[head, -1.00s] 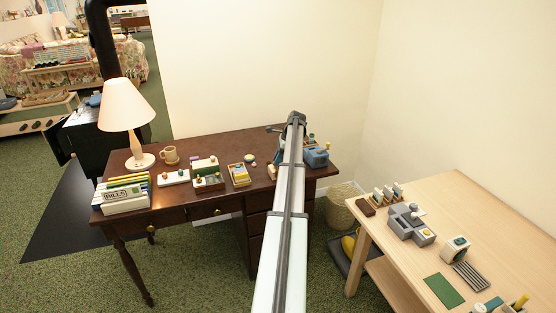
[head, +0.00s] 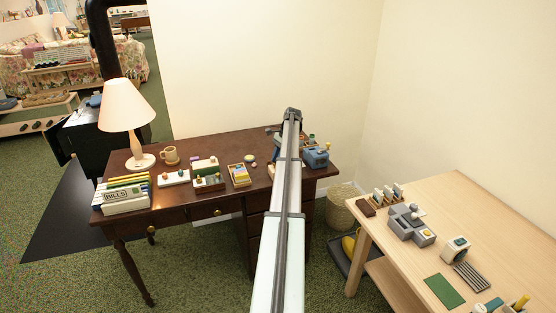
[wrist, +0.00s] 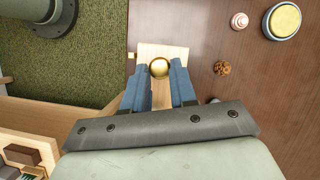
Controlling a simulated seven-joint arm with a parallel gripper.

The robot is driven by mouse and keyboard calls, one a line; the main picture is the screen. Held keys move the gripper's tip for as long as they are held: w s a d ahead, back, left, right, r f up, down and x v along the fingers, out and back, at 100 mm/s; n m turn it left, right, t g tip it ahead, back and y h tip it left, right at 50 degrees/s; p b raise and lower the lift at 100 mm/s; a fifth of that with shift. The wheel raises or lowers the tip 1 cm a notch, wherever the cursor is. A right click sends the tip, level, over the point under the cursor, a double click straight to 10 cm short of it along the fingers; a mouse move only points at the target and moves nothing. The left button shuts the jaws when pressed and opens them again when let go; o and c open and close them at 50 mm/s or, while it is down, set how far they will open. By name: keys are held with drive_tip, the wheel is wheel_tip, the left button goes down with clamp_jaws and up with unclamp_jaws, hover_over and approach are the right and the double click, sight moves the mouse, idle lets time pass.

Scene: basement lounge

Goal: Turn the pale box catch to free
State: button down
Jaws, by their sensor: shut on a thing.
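The pale box (wrist: 180,50) sits on the dark desk in the wrist view, near its edge. A round brass knob (wrist: 160,67) shows on top of it. My gripper (wrist: 160,73) points at the box with its blue fingers on both sides of the knob, shut on it. A pale strip shows between the fingers; I cannot tell if it is catch or box. A small pale peg (wrist: 131,56) sticks out at the box's left side. In the head view my arm hides most of the box and the fingertips.
On the desk (head: 240,145), a yellow-topped round tin (wrist: 282,21), a pink-white piece (wrist: 239,21) and a brown piece (wrist: 222,68) lie right of the box. A blue container (head: 317,158) stands close right of my arm. A pale table (head: 460,205) is at the right.

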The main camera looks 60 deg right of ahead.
drive_tip(key=n, duration=0.1)
drive_tip(key=n+g, duration=0.1)
drive_tip(key=n, duration=0.1)
drive_tip(key=shift+w+d+n+y, duration=0.1)
drive_tip(key=shift+w+n+y, duration=0.2)
drive_tip(key=shift+y, duration=0.1)
drive_tip(key=shift+w+n+g, duration=0.1)
drive_tip(key=shift+n+g, duration=0.8)
drive_tip(key=shift+n, duration=0.9)
drive_tip(key=c, duration=0.9)
unclamp_jaws()
drive_tip(key=shift+d+r, duration=0.2)
drive_tip(key=shift+r, duration=0.35)
drive_tip(key=w+d, duration=0.1)
drive_tip(key=d, duration=1)
drive_tip(key=shift+w+d, duration=0.35)
drive_tip(key=shift+d, duration=0.05)
